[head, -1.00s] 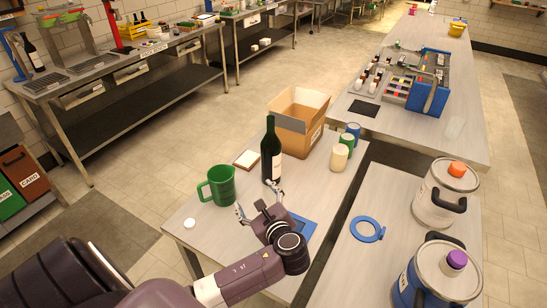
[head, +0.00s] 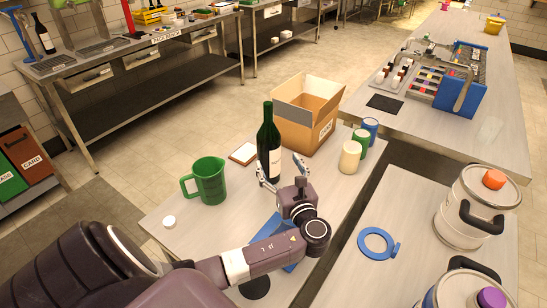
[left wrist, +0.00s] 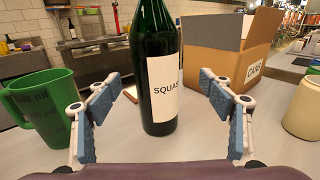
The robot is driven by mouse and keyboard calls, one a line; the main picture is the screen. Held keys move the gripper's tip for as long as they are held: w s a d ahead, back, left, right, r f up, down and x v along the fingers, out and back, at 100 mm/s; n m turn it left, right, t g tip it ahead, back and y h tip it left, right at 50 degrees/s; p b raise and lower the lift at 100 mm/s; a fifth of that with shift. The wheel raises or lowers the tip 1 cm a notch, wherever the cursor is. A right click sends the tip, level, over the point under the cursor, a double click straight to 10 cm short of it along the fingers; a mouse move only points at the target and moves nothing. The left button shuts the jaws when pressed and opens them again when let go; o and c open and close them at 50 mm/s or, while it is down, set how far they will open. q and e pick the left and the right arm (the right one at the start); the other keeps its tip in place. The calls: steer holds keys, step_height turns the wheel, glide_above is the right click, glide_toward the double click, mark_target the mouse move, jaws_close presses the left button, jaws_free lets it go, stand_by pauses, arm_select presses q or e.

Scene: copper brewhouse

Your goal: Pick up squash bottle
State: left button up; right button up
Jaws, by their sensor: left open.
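The squash bottle (head: 268,140) is a dark green bottle with a white label, standing upright on the near table. In the left wrist view the bottle (left wrist: 156,70) stands between and just beyond the fingers, its label reading "SQUAS". My left gripper (head: 282,172) is open and empty, close in front of the bottle at the height of its lower part. In the left wrist view its two blue-padded fingers (left wrist: 160,115) are spread wide, apart from the bottle. My right gripper is not in view.
A green jug (head: 209,183) stands left of the bottle, and an open cardboard box (head: 306,120) stands behind it. A cream canister (head: 349,158) and green and blue ones are to the right. A small framed tile (head: 243,154) lies behind the jug.

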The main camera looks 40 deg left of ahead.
mark_target(269, 144)
arm_select(q)
steer(key=w+a, duration=0.1)
steer(key=a, duration=0.1)
steer(key=w+a+r+p, duration=0.1)
steer(key=a, duration=0.1)
steer(key=w+a+p, duration=0.1)
steer(key=a, duration=0.1)
steer(key=shift+a+r, duration=0.2)
steer(key=shift+r, duration=0.15)
steer(key=shift+w+a, duration=0.15)
steer(key=shift+a, duration=0.1)
steer(key=shift+c, duration=0.4)
jaws_close()
steer(key=shift+r, duration=0.1)
